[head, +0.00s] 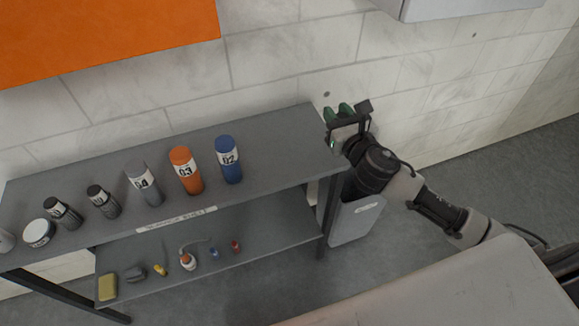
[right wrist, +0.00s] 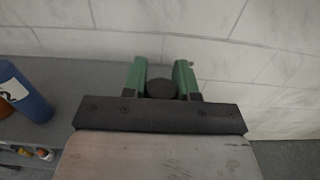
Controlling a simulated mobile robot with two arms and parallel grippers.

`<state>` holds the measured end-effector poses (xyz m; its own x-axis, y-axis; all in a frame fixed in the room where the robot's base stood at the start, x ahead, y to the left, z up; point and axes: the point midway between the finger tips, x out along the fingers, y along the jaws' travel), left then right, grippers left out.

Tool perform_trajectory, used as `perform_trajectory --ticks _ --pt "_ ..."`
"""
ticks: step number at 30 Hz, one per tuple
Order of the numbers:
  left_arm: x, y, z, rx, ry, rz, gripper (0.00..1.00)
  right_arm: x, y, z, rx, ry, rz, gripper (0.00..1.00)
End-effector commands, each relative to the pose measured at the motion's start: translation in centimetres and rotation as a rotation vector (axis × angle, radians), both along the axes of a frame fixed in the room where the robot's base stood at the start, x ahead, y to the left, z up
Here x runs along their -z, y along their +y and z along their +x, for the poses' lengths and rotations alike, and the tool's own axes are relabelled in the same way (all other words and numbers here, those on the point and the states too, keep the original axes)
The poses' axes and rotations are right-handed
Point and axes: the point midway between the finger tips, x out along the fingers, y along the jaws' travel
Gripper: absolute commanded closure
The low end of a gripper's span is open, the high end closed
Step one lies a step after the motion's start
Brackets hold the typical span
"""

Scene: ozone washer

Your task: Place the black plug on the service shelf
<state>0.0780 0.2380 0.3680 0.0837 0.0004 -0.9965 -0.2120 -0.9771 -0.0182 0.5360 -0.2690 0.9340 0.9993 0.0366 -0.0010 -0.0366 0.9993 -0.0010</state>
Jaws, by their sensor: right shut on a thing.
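The black plug (right wrist: 161,89) shows in the right wrist view as a dark round piece between the green fingers of my right gripper (right wrist: 161,74). The gripper is shut on it. In the head view my right gripper (head: 341,113) is at the far right end of the grey service shelf (head: 275,150), close to its back right corner and the wall. The plug cannot be made out in the head view. I cannot tell the exact height of the gripper above the shelf top. My left gripper is not in view.
A blue bottle (head: 229,160), an orange bottle (head: 186,171), a grey bottle (head: 145,184) and dark bottles (head: 103,201) stand on the top board. Its right end is clear. Small items and a yellow sponge (head: 108,287) lie on the lower board (head: 285,232).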

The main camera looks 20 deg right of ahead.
Motion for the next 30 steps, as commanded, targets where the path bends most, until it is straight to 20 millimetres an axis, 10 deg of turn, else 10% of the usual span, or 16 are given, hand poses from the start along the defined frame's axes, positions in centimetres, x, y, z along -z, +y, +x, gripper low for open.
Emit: perform_trajectory --ticks 18,30 --pt "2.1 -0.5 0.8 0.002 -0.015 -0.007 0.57 6.6 8.6 6.8 0.002 -0.001 0.004 0.94" --pt "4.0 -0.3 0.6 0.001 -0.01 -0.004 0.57 10.9 9.1 7.2 0.002 0.002 0.002 0.94"
